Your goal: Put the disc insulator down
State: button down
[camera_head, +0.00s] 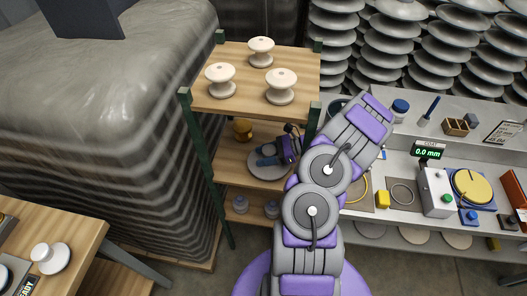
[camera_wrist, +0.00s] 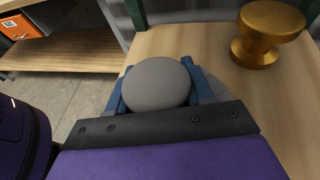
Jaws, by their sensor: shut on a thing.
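The disc insulator (camera_head: 265,172) shows in the head view as a light grey plate at the middle shelf (camera_head: 226,168) of a wooden rack with green posts. My gripper (camera_head: 270,156) is at that shelf, its blue fingers over the plate. In the wrist view, the disc insulator's rounded grey cap (camera_wrist: 157,82) sits between the blue fingers of my gripper (camera_wrist: 160,88), which is shut on it. Part of its grey disc shows to the right of the cap, close over the wood. I cannot tell whether it touches the shelf.
A brass-coloured spool (camera_head: 242,129) stands on the same shelf, also in the wrist view (camera_wrist: 266,32). White insulators (camera_head: 281,86) stand on the top shelf, grey ones (camera_head: 240,203) on the bottom. A green post (camera_head: 313,122) is close to my arm. A workbench (camera_head: 408,190) stands right.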

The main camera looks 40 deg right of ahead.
jog(key=shift+d+f, duration=0.1)
jog(key=shift+f, duration=0.5)
jog(key=shift+c, duration=2.3)
grip_release()
jog(key=p+v, duration=0.2)
jog(key=v, duration=0.9)
jog(key=shift+d+r, duration=0.1)
jog(key=shift+s+d+r, duration=0.1)
jog(key=shift+s+d, duration=0.1)
jog(key=shift+s, duration=0.05)
